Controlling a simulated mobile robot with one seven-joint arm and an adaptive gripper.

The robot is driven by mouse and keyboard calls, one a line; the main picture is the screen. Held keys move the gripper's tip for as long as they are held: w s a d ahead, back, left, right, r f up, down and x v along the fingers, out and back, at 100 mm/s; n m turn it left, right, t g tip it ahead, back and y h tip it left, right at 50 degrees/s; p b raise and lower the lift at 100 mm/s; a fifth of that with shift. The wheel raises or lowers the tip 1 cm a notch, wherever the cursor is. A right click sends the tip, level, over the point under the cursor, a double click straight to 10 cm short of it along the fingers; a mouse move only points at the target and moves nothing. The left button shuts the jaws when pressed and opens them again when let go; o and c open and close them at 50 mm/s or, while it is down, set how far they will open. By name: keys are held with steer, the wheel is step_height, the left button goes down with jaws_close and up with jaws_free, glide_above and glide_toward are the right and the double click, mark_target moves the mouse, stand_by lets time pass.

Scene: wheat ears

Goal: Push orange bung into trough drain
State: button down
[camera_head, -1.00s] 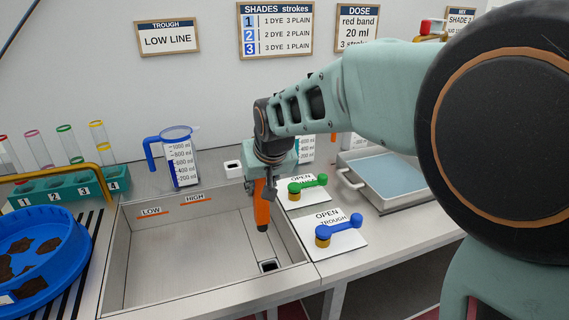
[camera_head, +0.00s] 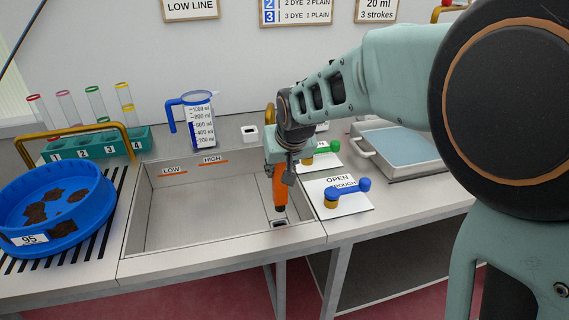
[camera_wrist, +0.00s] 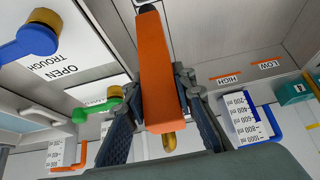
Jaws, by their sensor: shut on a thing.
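The orange bung (camera_head: 278,183) is long and bar-shaped with a dark lower tip, and hangs nearly upright. My gripper (camera_head: 280,168) is shut on its upper part. The bung's tip is just above the dark square drain (camera_head: 279,223) in the front right corner of the grey trough (camera_head: 195,218); whether they touch, I cannot tell. In the wrist view, my gripper (camera_wrist: 163,80) has a finger on each side of the orange bung (camera_wrist: 157,55), whose far tip covers most of the drain area.
A blue lever (camera_head: 350,188) and a green lever (camera_head: 322,154) stand right of the trough. A blue-handled jug (camera_head: 197,122) and a small white box (camera_head: 249,134) stand behind it. A blue round tray (camera_head: 62,200) and a tube rack (camera_head: 105,150) are left.

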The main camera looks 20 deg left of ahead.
mark_target(280, 198)
steer(key=shift+f+b, duration=2.35)
steer(key=shift+f, duration=0.55)
steer(key=shift+f+b, duration=0.15)
steer(key=shift+b, duration=0.15)
steer(key=shift+f+b, duration=1.55)
steer(key=shift+f, duration=0.35)
steer(key=c, duration=1.5)
jaws_free()
steer(key=shift+c, duration=0.2)
